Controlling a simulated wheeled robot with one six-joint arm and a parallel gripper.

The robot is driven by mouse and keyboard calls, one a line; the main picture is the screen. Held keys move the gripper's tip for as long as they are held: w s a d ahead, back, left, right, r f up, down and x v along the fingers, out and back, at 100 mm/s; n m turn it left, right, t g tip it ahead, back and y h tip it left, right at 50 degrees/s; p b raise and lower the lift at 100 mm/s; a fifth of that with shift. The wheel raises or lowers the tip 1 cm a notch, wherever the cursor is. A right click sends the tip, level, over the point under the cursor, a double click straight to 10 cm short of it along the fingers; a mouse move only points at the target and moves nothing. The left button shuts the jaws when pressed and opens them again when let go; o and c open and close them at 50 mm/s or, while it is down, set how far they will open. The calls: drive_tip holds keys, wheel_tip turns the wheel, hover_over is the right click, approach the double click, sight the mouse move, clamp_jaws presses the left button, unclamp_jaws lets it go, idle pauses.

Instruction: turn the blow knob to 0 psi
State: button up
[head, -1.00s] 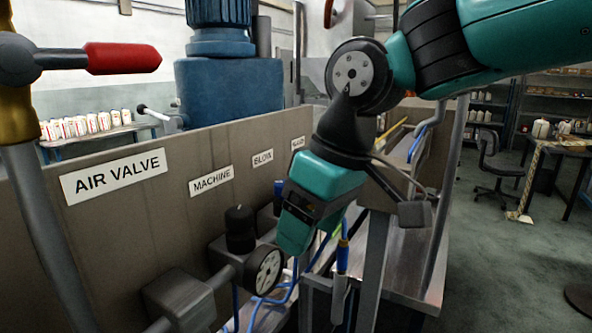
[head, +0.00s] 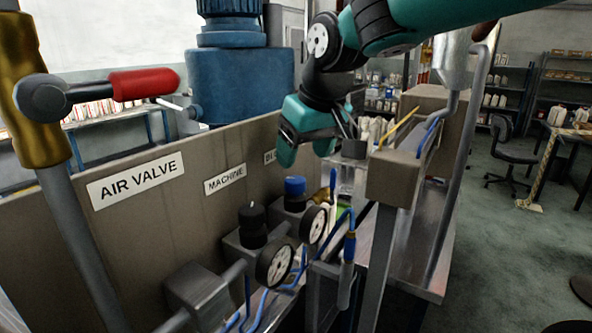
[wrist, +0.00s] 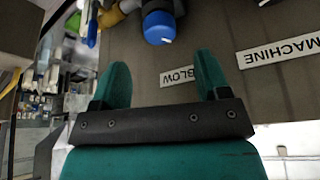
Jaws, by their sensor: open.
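The blow knob (head: 295,187) is blue and sits on a grey regulator block below the partly hidden BLOW label (head: 271,157). A white-faced gauge (head: 313,225) is on that block. In the wrist view the blue knob (wrist: 160,26) shows upside down, with a small white mark on it, beyond the fingertips and between their lines. My gripper (head: 304,156) is teal, open and empty, above the blue knob and apart from it. Both fingers of my gripper (wrist: 160,62) show in the wrist view, with the BLOW label (wrist: 178,76) between them.
A black knob (head: 252,224) with its own gauge (head: 275,264) stands left of the blue one, under the MACHINE label (head: 225,180). A red-handled air valve (head: 145,83) is at far left. Blue hoses (head: 349,225) and a grey post (head: 393,180) stand to the right.

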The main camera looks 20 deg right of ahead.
sight(295, 179)
drive_tip(key=p+x, duration=0.1)
drive_tip(key=x, duration=0.5)
drive_tip(key=shift+w+f, duration=0.1)
drive_tip(key=shift+f, duration=0.05)
drive_tip(key=shift+c, duration=0.4)
drive_tip(key=c, duration=0.8)
drive_tip(key=shift+c, duration=0.2)
